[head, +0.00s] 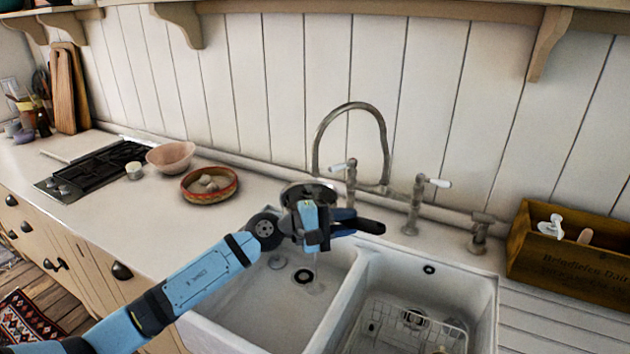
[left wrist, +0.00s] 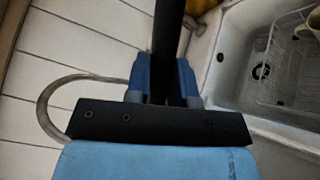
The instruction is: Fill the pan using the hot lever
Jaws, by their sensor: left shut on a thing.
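My left gripper (head: 318,228) is shut on the black handle (head: 362,225) of a small metal pan (head: 308,190). It holds the pan above the left basin, near the spout end of the curved faucet (head: 385,150). My gripper hides much of the pan, and its contents cannot be seen. The left wrist view shows the handle (left wrist: 168,45) between my fingers. No mark shows which is hot. My right gripper is not in view.
The double sink's left basin (head: 245,305) has a dark drain; a faint pale streak shows above it. The right basin holds a wire rack (head: 410,330). A wooden box (head: 570,255) stands right. A basket (head: 209,184), a pink bowl (head: 170,156) and a stove (head: 95,170) are left.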

